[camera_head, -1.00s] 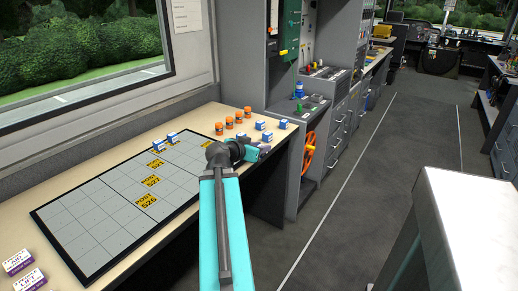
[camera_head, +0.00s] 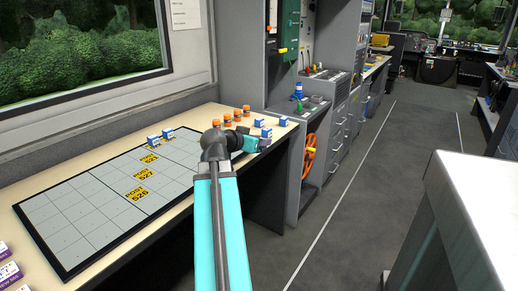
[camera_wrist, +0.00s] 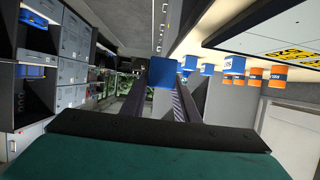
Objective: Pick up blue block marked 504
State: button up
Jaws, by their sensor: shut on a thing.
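My gripper (camera_wrist: 168,95) is shut on a blue block (camera_wrist: 163,74) in the wrist view. The face turned to the wrist camera is plain blue, so I cannot read its number. In the head view my gripper (camera_head: 254,145) is at the right end of the table, partly hidden by my arm. Other blue-and-white blocks stand near it: one (camera_head: 267,132) just behind, one (camera_head: 259,123) farther back, one (camera_head: 284,121) to the right. A marked block (camera_wrist: 235,65) shows right of the gripper in the wrist view; its number is too small to read.
Several orange cylinders (camera_head: 227,119) stand behind my gripper. A grey cabinet with an orange handwheel (camera_head: 308,153) stands right of the table. The aisle floor (camera_head: 350,215) is clear.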

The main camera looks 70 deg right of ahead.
jog(key=shift+s+a+f+b, duration=0.2)
jog(key=shift+a+b, duration=0.45)
jog(key=shift+b, duration=2.55)
jog(key=shift+s+a+r+b, duration=0.1)
jog(key=shift+a+r+b, duration=0.15)
jog(key=shift+b, duration=0.45)
jog(key=shift+a+f, duration=0.1)
